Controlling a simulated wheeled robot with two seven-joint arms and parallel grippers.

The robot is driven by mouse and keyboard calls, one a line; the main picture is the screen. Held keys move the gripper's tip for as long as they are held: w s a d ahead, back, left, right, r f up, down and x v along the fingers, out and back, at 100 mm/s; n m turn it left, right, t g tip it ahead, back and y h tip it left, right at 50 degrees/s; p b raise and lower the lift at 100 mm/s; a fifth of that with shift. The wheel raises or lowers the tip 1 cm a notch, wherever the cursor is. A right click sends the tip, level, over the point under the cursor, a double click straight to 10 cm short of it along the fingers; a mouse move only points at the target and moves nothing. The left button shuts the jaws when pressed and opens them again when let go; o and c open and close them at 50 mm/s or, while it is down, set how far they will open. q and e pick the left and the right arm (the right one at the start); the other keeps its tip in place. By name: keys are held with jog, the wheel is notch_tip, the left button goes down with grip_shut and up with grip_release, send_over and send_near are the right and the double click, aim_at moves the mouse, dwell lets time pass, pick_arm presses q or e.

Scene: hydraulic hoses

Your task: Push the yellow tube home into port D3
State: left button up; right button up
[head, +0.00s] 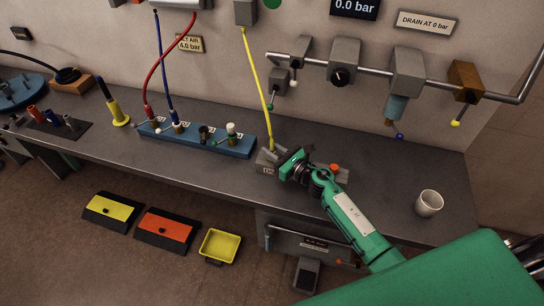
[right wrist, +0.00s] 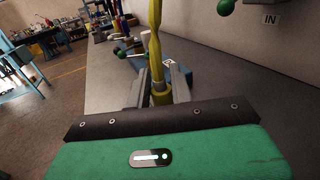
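The yellow tube (head: 257,85) hangs from a grey box on the wall down to the bench. Its lower end is at my right gripper (head: 277,155). In the right wrist view the yellow tube (right wrist: 155,45) runs down between the two fingers of my right gripper (right wrist: 160,88). The fingers sit close on both sides of its end fitting and look shut on it. A small grey block (head: 266,169) with a label too small to read for sure is just under the gripper. The port opening is hidden, so I cannot tell how far the tube sits in it. My left gripper is not in view.
A blue manifold (head: 215,143) with red and blue hoses stands to the left on the bench. An orange-red knob (head: 334,167) is just right of the gripper. A white cup (head: 429,203) stands at the right. A pipe with valves (head: 340,75) runs along the wall.

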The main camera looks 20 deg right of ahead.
grip_shut()
